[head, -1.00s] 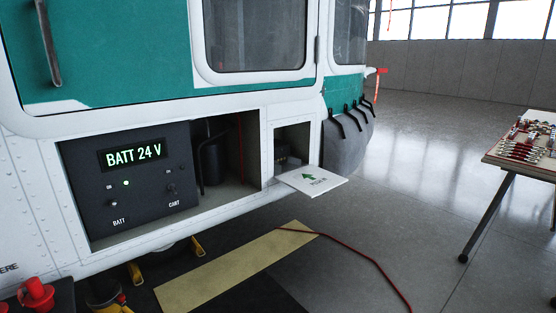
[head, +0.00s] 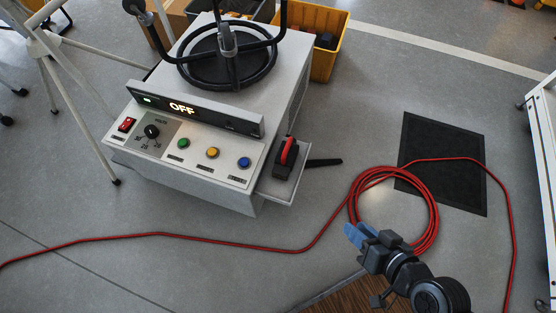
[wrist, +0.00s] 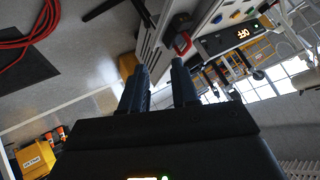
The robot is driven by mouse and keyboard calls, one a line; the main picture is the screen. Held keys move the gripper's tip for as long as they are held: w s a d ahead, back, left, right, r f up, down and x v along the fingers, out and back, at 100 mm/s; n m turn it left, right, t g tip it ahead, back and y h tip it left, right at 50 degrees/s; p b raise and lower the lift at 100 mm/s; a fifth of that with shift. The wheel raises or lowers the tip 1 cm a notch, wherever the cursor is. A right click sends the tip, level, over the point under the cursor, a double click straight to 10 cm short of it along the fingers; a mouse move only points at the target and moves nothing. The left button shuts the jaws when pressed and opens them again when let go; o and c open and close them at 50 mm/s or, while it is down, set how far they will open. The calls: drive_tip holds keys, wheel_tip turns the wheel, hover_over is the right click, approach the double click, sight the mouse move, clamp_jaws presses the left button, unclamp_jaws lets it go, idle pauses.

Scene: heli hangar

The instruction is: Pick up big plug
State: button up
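A big black plug with a red handle (head: 287,156) sits on a small side shelf (head: 262,188) at the right of a grey power unit (head: 190,185) in the head view. The red handle also shows in the wrist view (wrist: 182,42), beyond my fingertips. My gripper (head: 358,234) is at the lower right of the plug in the head view, clearly apart from it. In the wrist view my gripper (wrist: 159,68) has its two fingers spread with nothing between them.
A coiled red cable (head: 432,225) lies on the floor beside my gripper, partly over a black mat (head: 442,165). A yellow crate (head: 325,58) stands behind the unit. White stand legs (head: 85,85) are at left, and a white frame (head: 543,150) is at the right edge.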

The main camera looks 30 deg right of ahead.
drive_tip(key=w+f+m+y+b, duration=0.2)
drive_tip(key=w+f, duration=0.3)
drive_tip(key=f, duration=0.3)
drive_tip(key=m+t+y+b, duration=0.1)
drive_tip(key=y+b, duration=0.5)
drive_tip(key=y, duration=0.2)
approach(281, 149)
drive_tip(key=a+r, duration=0.2)
drive_tip(key=shift+s+a+r, duration=0.15)
drive_tip(key=shift+a+r, duration=0.05)
drive_tip(key=shift+r, duration=0.1)
drive_tip(key=shift+w+a+y, duration=0.15)
drive_tip(key=shift+w+y, duration=0.15)
drive_tip(key=shift+b+x, duration=0.75)
drive_tip(key=shift+x, duration=2.85)
drive_tip(key=shift+r, duration=0.1)
drive_tip(key=shift+c, duration=0.2)
clamp_jaws()
